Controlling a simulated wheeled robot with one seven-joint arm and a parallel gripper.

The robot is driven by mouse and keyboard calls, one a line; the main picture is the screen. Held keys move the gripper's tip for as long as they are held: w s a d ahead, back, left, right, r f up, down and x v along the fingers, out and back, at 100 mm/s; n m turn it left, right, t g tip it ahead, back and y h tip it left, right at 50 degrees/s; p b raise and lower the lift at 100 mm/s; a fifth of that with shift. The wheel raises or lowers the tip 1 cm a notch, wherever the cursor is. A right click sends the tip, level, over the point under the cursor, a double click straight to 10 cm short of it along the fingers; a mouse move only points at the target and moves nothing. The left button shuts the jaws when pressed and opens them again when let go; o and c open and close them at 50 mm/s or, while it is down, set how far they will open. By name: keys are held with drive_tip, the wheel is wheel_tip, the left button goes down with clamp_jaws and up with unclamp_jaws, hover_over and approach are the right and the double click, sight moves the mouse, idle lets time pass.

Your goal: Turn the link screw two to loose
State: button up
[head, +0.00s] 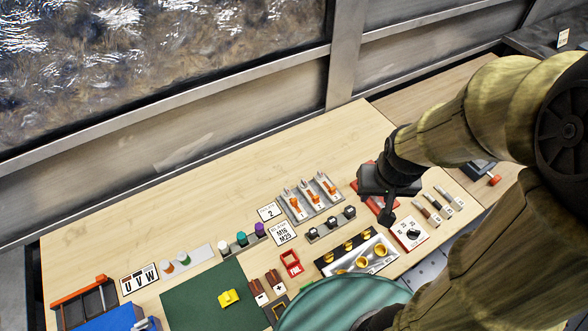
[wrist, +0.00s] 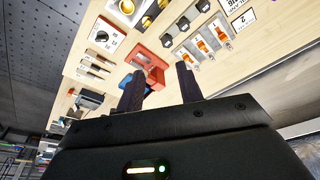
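Three orange pieces (head: 313,197) sit on grey plates on the bench, and they also show in the wrist view (wrist: 203,45). A card reading "2" (head: 270,212) lies beside them. I cannot tell which piece is link screw two, or how any screw is turned. Three black knobs on small grey blocks (head: 331,224) stand in front of the plates. My gripper (head: 388,208) is above the bench, right of the orange pieces. In the wrist view its two dark fingers (wrist: 159,75) are apart with nothing between them. It touches none of the orange pieces.
A red holder (wrist: 150,64) lies beneath my gripper. A dial box (head: 409,232), a panel with yellow cups (head: 357,254) and a green mat (head: 205,297) with a yellow piece stand nearby. The back left of the bench is clear.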

sight(304, 180)
drive_tip(key=shift+w, duration=0.15)
drive_tip(key=shift+o, duration=1)
drive_tip(key=w+a+f+m+g+y+b, duration=0.1)
drive_tip(key=w+a+f+m+b, duration=0.1)
drive_tip(key=w, duration=0.5)
drive_tip(key=w+a+f+m+g+y+b, duration=0.1)
drive_tip(key=w+a+m, duration=0.3)
drive_tip(key=w, duration=0.4)
drive_tip(key=w+a+f+m+g+y+b, duration=0.1)
drive_tip(key=w+a+f+m+g+b, duration=0.2)
drive_tip(key=w+m, duration=0.2)
drive_tip(key=w, duration=0.2)
drive_tip(key=shift+w+a+y, duration=0.25)
drive_tip(key=shift+w+y, duration=0.15)
drive_tip(key=p+x, duration=0.1)
drive_tip(key=x, duration=1.6)
drive_tip(key=shift+s+f+p, duration=0.15)
drive_tip(key=shift+p, duration=0.25)
drive_tip(key=shift+c, duration=0.4)
